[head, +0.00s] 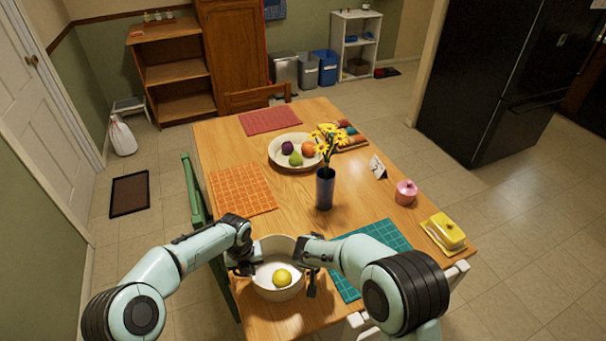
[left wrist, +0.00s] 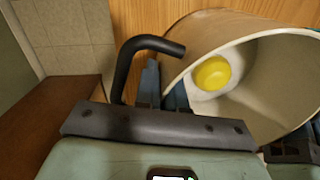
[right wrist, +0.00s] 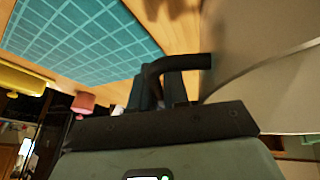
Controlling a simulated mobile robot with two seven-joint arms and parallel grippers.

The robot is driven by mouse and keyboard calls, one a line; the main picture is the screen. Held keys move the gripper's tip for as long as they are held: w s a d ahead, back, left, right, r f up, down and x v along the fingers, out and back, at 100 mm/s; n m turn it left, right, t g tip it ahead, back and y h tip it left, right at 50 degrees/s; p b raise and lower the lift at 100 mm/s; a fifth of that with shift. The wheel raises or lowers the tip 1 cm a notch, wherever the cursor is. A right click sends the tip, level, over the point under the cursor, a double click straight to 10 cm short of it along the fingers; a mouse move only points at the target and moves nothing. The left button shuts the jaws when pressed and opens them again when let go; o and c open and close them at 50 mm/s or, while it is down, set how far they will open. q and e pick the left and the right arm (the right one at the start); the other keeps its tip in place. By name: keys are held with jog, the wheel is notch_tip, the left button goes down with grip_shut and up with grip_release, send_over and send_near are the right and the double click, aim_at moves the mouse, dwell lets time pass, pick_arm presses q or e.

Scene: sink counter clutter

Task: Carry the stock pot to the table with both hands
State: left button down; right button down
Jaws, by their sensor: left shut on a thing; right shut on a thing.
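The stock pot (head: 262,287) is a round cream pot with a yellow lemon-like thing (head: 283,277) inside, over the near end of the wooden table (head: 300,321). Whether its base touches the table I cannot tell. My left gripper (head: 246,268) is shut at the pot's left side and my right gripper (head: 312,283) at its right side. In the left wrist view the pot wall (left wrist: 265,32) and a black curved bar, apparently a handle (left wrist: 150,44), show by the fingers. The right wrist view shows a similar bar (right wrist: 178,64) beside the pot wall (right wrist: 250,40). The exact grip is partly hidden.
Close by are a teal mat (head: 385,236), an orange mat (head: 241,188) and a dark vase of yellow flowers (head: 325,190). A fruit bowl (head: 279,158) is farther back. A yellow butter dish (head: 447,231) and pink jar (head: 406,193) stand right. A green chair (head: 191,190) is left.

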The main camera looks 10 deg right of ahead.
pick_arm(q)
jog(key=c, duration=1.2)
grip_release()
pick_arm(e)
jog(key=c, duration=1.1)
grip_release()
pick_arm(q)
jog(key=r, duration=0.8)
jog(key=s+r, duration=0.1)
jog(key=r, duration=0.3)
jog(key=shift+a, duration=0.2)
pick_arm(e)
jog(key=v, duration=1.2)
pick_arm(q)
jog(key=shift+f, duration=0.1)
